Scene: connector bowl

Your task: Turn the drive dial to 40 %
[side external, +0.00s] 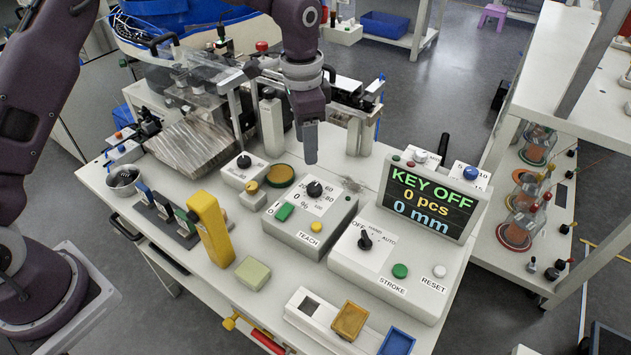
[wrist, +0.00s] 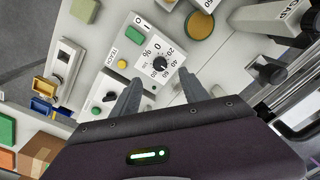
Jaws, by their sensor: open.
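The drive dial is a black round knob (side external: 315,188) on a white scale plate, with printed numbers around it, on top of a grey box with a green and a yellow button. In the wrist view the dial (wrist: 160,64) lies between and just beyond my two fingertips. Which number its pointer marks is too small to tell. My gripper (side external: 310,161) points down above the dial, apart from it, with the dial uncovered in the side view. In the wrist view my gripper (wrist: 159,78) has its fingers spread and nothing between them.
The control box (side external: 365,262) at right has a black key switch and several buttons. A display (side external: 428,195) behind it reads KEY OFF, 0 pcs, 0 mm. A tall yellow block (side external: 211,228) stands left of the dial box. A round yellow-brown disc (side external: 280,175) lies behind it.

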